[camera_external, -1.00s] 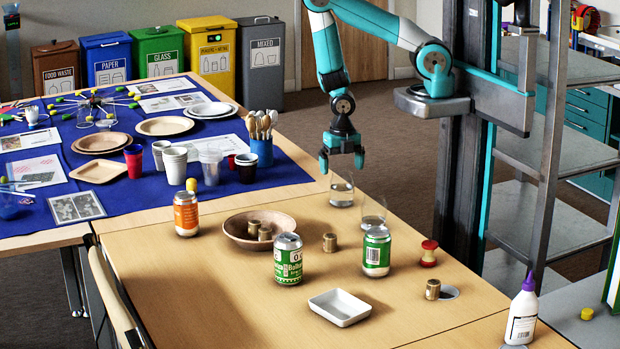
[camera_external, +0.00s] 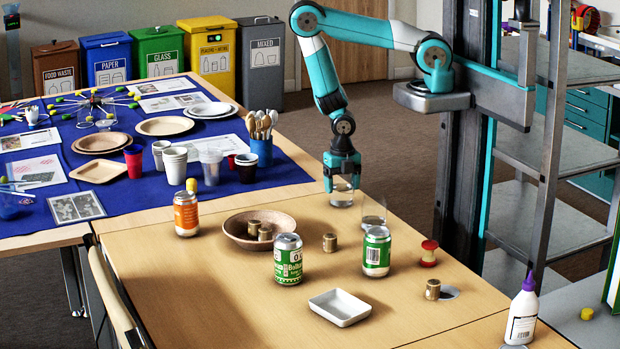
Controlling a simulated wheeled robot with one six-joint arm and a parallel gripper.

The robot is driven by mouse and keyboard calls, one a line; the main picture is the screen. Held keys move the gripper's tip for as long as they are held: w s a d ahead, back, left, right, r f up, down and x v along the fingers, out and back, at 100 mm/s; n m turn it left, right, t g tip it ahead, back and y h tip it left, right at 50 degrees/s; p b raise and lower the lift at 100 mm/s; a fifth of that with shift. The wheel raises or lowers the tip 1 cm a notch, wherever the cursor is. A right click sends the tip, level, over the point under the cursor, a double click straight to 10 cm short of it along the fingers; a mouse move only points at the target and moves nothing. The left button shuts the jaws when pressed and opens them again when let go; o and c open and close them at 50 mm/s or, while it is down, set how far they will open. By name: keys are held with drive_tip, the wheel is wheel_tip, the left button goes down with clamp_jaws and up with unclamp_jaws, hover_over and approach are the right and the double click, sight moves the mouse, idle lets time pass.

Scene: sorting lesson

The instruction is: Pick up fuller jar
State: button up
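Two clear glass jars stand on the wooden table near its far edge. The back jar (camera_external: 342,198) is under my gripper (camera_external: 342,184), its upper part partly hidden by the fingers. The front jar (camera_external: 373,209) stands just right of and nearer than it, partly behind a green can. The back jar seems to have the higher content level, but both are small and hard to read. My gripper points down, with its fingers on either side of the back jar's top. It looks open; contact with the glass cannot be made out.
A brown bowl (camera_external: 234,239), another green can (camera_external: 289,260) and a white dish (camera_external: 340,309) are nearer. The front left of the table is clear.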

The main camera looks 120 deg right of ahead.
drive_tip(key=c, duration=0.5)
drive_tip(key=shift+c, duration=0.2)
drive_tip(key=shift+r, duration=0.2)
